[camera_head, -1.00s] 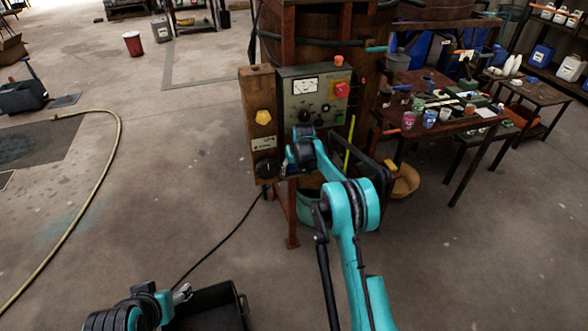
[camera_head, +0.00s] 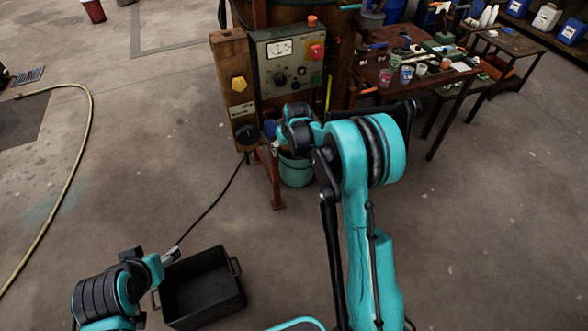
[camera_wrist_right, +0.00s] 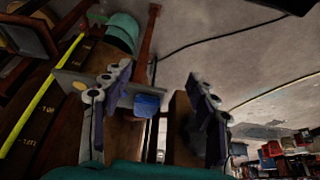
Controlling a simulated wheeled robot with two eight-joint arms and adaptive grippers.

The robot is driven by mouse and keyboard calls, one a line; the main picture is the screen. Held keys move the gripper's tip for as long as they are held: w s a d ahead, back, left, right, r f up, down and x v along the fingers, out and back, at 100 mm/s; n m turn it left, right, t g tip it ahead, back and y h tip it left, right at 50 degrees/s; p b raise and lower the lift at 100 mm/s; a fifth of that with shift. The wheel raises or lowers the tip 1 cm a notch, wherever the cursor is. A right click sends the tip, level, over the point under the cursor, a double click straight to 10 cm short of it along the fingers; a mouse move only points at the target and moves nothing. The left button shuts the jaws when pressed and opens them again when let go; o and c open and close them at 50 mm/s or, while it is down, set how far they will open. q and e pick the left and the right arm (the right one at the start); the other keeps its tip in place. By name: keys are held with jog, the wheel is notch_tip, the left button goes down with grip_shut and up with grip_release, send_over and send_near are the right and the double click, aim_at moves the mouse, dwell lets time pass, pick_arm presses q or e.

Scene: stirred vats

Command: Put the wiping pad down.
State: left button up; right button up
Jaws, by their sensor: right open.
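A small blue item (camera_head: 270,128), which may be the wiping pad, shows at the lower edge of the control panel, just left of my right gripper (camera_head: 288,125). In the right wrist view the blue item (camera_wrist_right: 147,104) lies against a grey plate (camera_wrist_right: 125,92), between the spread fingers in the picture. My right gripper (camera_wrist_right: 157,80) is open with nothing clearly held; whether it touches the item I cannot tell. My left gripper (camera_head: 170,257) is low at the left, above the black bin's edge; its fingers are too small to judge.
The control panel (camera_head: 287,70) with knobs and a red button is fixed before the vat. A teal bucket (camera_head: 296,172) stands below it. A black bin (camera_head: 238,285) is on the floor. A cluttered table (camera_head: 465,80) stands right; a cable and hose cross the floor.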

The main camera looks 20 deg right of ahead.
jog(key=s+a+r+t, duration=0.1)
jog(key=s+a+r, duration=0.3)
jog(key=s+r, duration=1.05)
jog(key=s+a+t, duration=0.1)
jog(key=s+a, duration=0.1)
jog(key=s, duration=1.7)
jog(key=shift+s+a+f+t, duration=0.15)
jog(key=shift+s+t, duration=0.1)
jog(key=shift+t, duration=0.05)
jog(key=shift+o, duration=0.4)
